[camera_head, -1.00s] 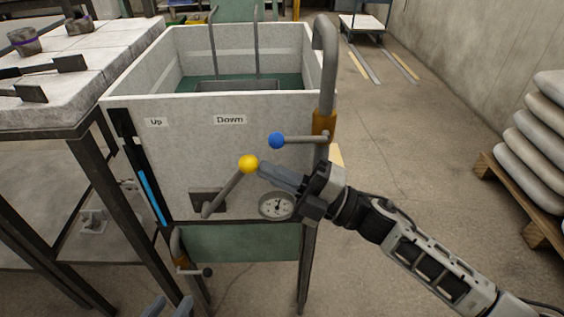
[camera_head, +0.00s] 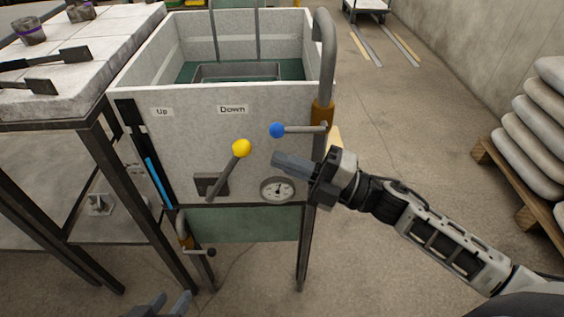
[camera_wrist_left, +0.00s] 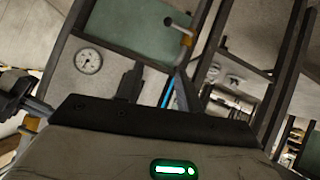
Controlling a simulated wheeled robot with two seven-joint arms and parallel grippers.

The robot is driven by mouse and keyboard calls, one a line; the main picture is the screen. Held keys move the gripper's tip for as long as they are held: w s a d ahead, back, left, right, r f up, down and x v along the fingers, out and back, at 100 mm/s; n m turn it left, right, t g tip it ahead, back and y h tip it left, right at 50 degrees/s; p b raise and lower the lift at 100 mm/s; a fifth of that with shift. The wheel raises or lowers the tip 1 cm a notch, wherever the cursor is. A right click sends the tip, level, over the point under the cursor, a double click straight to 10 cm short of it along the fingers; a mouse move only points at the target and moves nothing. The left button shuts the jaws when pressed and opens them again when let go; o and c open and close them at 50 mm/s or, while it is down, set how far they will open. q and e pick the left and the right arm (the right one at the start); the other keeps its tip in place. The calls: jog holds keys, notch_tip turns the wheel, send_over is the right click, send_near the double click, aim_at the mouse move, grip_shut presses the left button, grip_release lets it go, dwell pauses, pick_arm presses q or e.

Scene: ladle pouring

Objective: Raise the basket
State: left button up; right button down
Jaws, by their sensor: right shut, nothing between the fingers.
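The grey basket (camera_head: 237,73) hangs on two rods inside the white tank (camera_head: 150,97), its rim showing at the green liquid. The lever with the yellow knob (camera_head: 241,148) leans right on the tank front, below the "Down" label (camera_head: 232,109). The "Up" label (camera_head: 162,112) is further left. My right gripper (camera_head: 277,160) is shut and empty, its tips just right of the yellow knob and apart from it. My left gripper (camera_head: 170,304) shows only its tips at the bottom edge, spread apart and empty.
A lever with a blue knob (camera_head: 277,130) sits just above my right gripper. A round gauge (camera_head: 277,189) is below it; it also shows in the left wrist view (camera_wrist_left: 88,61). A stone-topped table (camera_head: 130,50) stands left. Stacked sacks (camera_head: 530,130) stand right.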

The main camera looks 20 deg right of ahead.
jog(key=v, duration=1)
jog(key=shift+s+d+p, duration=0.15)
jog(key=shift+d+p, duration=0.05)
jog(key=shift+p, duration=0.1)
jog(key=shift+f, duration=0.1)
